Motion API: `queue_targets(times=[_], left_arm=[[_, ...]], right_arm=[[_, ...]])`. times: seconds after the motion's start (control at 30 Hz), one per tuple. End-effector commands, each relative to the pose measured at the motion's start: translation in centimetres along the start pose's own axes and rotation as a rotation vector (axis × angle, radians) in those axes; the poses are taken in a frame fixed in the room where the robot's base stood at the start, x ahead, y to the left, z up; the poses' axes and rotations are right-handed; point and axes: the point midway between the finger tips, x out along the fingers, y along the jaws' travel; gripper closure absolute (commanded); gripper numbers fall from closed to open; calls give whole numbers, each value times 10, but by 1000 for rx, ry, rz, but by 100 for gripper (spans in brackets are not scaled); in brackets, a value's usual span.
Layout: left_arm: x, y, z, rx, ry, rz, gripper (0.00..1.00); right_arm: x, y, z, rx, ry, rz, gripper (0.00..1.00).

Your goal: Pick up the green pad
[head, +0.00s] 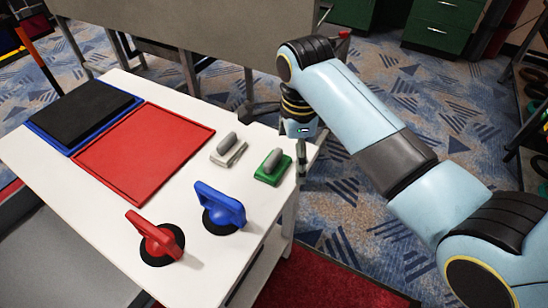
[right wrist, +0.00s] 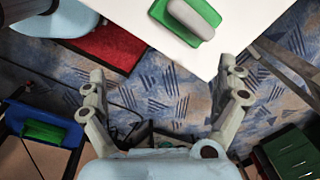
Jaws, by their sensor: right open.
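The green pad (head: 272,168), a green block with a grey handle on top, lies near the right edge of the white table. It also shows at the top of the right wrist view (right wrist: 186,20), on the table corner. My right gripper (head: 301,160) is just to the right of the pad in the head view, beside the table edge, pointing down. In the right wrist view its two fingers (right wrist: 163,70) are spread wide with nothing between them, and the pad is beyond the fingertips. My left gripper is not in view.
The white table (head: 75,198) also bears a grey pad (head: 228,150), a blue suction lifter (head: 220,207), a red one (head: 155,238), a red tray (head: 143,150) and a black slab (head: 82,112) on a blue tray. Green cabinets (head: 440,25) stand behind.

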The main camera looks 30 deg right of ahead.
Motion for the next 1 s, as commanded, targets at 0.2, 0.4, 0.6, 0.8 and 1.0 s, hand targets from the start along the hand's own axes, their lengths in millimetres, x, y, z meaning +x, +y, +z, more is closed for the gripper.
queue_targets(times=[0.2, 0.4, 0.6, 0.8, 1.0], left_arm=[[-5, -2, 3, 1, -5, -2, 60], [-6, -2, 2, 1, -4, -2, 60], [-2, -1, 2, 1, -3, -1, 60], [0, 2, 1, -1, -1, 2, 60], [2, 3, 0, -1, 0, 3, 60]], right_arm=[[-21, -40, 30, 474, 12, 55, 0], [-25, -50, 39, 655, 27, 77, 0], [7, -48, 40, 673, 30, 80, 0], [27, -47, 39, 672, 28, 77, 0], [53, -43, 37, 671, 30, 79, 0]])
